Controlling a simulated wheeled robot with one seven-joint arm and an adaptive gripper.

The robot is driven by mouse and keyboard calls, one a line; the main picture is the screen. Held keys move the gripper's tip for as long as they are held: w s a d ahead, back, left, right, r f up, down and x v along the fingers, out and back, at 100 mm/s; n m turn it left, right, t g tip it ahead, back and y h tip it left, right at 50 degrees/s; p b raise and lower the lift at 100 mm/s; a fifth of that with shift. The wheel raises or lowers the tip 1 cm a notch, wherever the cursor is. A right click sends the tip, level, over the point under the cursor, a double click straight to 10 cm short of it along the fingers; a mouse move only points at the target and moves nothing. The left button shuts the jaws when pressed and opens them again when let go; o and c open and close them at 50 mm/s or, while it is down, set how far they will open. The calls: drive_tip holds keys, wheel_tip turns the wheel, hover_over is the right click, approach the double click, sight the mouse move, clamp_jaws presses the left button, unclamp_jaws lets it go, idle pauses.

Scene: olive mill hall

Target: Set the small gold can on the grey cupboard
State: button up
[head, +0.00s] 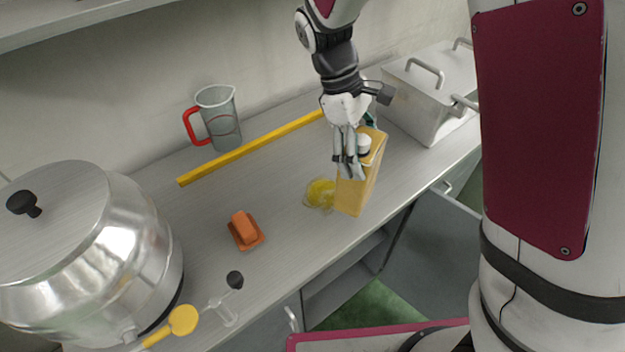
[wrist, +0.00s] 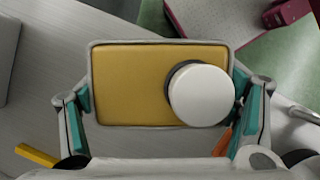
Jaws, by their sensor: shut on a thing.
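The small gold can (head: 361,187) is a boxy, upright tin with a white cap on top. My gripper (head: 349,167) is shut on it from above. In the wrist view the gold can (wrist: 130,85) lies between the two fingers of my gripper (wrist: 160,112), its white cap to the right. The can is over the front part of a grey worktop (head: 285,190); I cannot tell whether its base touches. Grey cupboard fronts are below the worktop, with one door (head: 432,240) standing open. I cannot tell which part the task calls the grey cupboard.
A yellow round thing in clear glass (head: 320,194) is close to the can's left. An orange block on a small tray (head: 245,231), a yellow bar (head: 250,147), a red-handled jug (head: 217,118), a large pot (head: 90,250) and a metal box (head: 425,105) stand around.

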drive_tip(key=s+a+n+t+p, duration=0.1)
drive_tip(key=s+a+n+t, duration=0.35)
drive_tip(key=s+n, duration=0.7)
drive_tip(key=w+a+f+n, duration=0.1)
drive_tip(key=w+a+f, duration=0.1)
drive_tip(key=w, duration=0.5)
drive_tip(key=w+a+f+n+p, duration=0.1)
drive_tip(key=w+f, duration=0.2)
drive_tip(key=w, duration=0.4)
drive_tip(key=shift+w+a+t, duration=0.35)
drive_tip(key=shift+w, duration=0.05)
drive_tip(key=shift+f, duration=0.15)
drive_tip(key=o, duration=1.9)
